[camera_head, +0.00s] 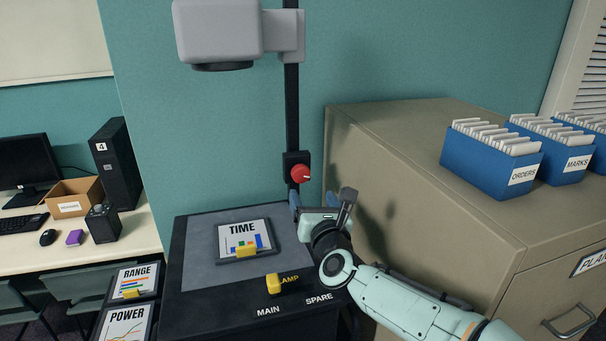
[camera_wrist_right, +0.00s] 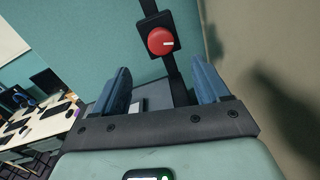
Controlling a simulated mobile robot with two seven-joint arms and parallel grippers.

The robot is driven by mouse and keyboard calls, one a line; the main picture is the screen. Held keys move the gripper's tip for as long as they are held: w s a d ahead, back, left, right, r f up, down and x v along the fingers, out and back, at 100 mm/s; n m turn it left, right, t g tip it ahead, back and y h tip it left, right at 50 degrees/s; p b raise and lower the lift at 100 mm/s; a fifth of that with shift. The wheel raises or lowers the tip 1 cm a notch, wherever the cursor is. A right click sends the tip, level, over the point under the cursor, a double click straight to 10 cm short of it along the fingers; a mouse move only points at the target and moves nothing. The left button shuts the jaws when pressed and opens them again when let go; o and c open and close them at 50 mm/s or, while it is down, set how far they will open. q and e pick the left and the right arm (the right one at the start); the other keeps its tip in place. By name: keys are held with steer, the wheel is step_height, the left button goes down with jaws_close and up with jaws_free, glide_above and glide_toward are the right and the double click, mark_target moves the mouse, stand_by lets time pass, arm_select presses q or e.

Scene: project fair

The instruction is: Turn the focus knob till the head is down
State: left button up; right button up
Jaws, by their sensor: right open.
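The red focus knob (camera_head: 300,173) sits on a black block on the dark upright post (camera_head: 291,110). In the right wrist view the knob (camera_wrist_right: 161,41) shows a white mark pointing right, beyond and between the fingertips. The grey head (camera_head: 222,32) is high on the post, at the top of the head view, well above the base board (camera_head: 197,262). My right gripper (camera_head: 314,205) is open, just below the knob and apart from it. Its two blue fingers (camera_wrist_right: 158,80) are spread with nothing between them. My left gripper is not in view.
A TIME card (camera_head: 243,238) with a yellow clip lies on the board. A yellow lamp switch (camera_head: 273,284) is at its front. A beige cabinet (camera_head: 430,210) with blue file boxes (camera_head: 490,158) stands close on the right. A desk (camera_head: 140,232) with a computer is at left.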

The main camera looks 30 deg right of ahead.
mark_target(302, 175)
steer(key=p+x, duration=0.3)
steer(key=x, duration=0.6)
steer(key=shift+w+p, duration=0.25)
steer(key=shift+p, duration=0.1)
steer(key=shift+w+d+f, duration=0.1)
steer(key=shift+w+d, duration=0.05)
steer(key=shift+w, duration=0.25)
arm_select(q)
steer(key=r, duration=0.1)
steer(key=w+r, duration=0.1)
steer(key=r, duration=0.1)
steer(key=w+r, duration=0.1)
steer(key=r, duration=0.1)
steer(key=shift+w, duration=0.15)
arm_select(e)
steer(key=shift+s, duration=0.1)
steer(key=c, duration=1)
steer(key=shift+c, duration=0.2)
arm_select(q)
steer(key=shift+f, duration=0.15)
